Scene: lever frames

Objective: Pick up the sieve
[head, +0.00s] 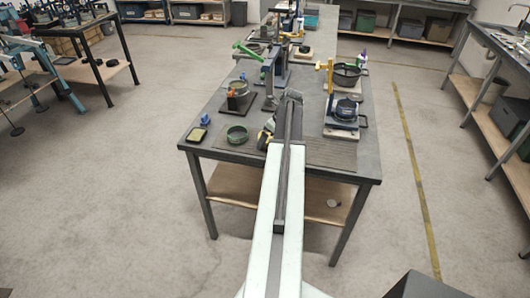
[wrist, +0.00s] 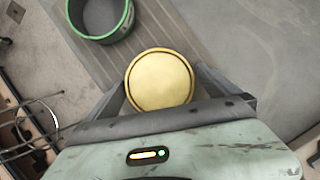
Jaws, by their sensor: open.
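My gripper (wrist: 160,84) is open in the wrist view, with one finger on each side of a round gold disc (wrist: 159,78). The disc is plain-faced with a raised rim, and I cannot tell whether the fingers touch it. A dark round vessel with a green rim (wrist: 98,22) lies beyond it at the upper left, apart from the fingers. I cannot tell which of the two is the sieve.
The grey table (head: 205,105) has a ribbed mat at its near end. A black pot (head: 346,108) and a yellow stand (head: 330,78) are on the right. Several tools and stands fill the back.

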